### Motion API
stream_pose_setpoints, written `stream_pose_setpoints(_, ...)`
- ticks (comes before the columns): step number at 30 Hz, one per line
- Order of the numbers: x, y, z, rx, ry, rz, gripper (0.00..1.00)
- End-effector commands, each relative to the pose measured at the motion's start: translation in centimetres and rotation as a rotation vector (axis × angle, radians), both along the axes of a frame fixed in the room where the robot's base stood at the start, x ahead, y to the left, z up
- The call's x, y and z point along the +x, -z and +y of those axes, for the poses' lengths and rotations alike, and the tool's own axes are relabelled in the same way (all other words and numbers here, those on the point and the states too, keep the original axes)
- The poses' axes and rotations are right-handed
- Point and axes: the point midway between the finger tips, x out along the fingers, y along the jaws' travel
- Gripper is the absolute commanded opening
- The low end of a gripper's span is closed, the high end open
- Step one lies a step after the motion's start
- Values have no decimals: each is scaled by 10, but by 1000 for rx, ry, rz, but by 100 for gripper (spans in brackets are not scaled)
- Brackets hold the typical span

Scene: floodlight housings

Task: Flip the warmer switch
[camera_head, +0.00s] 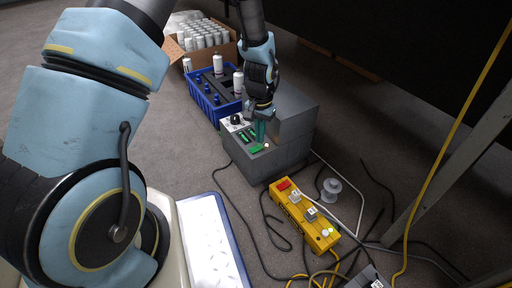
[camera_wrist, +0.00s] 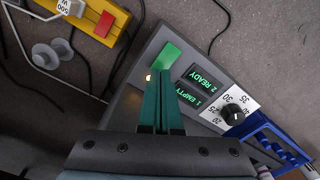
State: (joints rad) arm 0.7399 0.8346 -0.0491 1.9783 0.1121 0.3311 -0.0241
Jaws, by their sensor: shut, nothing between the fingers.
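The warmer (camera_head: 287,122) is a grey box on the floor with a sloped control panel. The switch also shows in the head view (camera_head: 257,149). My gripper (camera_head: 261,139) points down at the panel, its teal fingers shut and empty. In the wrist view the fingertips (camera_wrist: 163,72) are at the switch's near end; I cannot tell whether they touch it.
A yellow power strip (camera_head: 305,215) with a red switch lies in front of the warmer among loose cables and a grey spool (camera_head: 332,188). A blue crate (camera_head: 207,102) with bottles and a cardboard box (camera_head: 176,52) of white bottles stand behind. A metal post (camera_head: 445,150) rises at right.

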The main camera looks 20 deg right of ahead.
Motion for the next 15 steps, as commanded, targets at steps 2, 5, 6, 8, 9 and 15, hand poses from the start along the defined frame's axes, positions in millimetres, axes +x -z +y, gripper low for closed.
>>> stream_pose_setpoints(2, 0, 0, 0, 0, 0, 0, 0)
stream_pose_setpoints(5, 0, 0, 0, 0, 0, 0, 0)
stream_pose_setpoints(6, 0, 0, 0, 0, 0, 0, 0)
stream_pose_setpoints(8, 0, 1, 0, 0, 0, 0, 0)
stream_pose_setpoints(9, 0, 1, 0, 0, 0, 0, 0)
stream_pose_setpoints(15, 0, 4, 0, 1, 0, 1, 0)
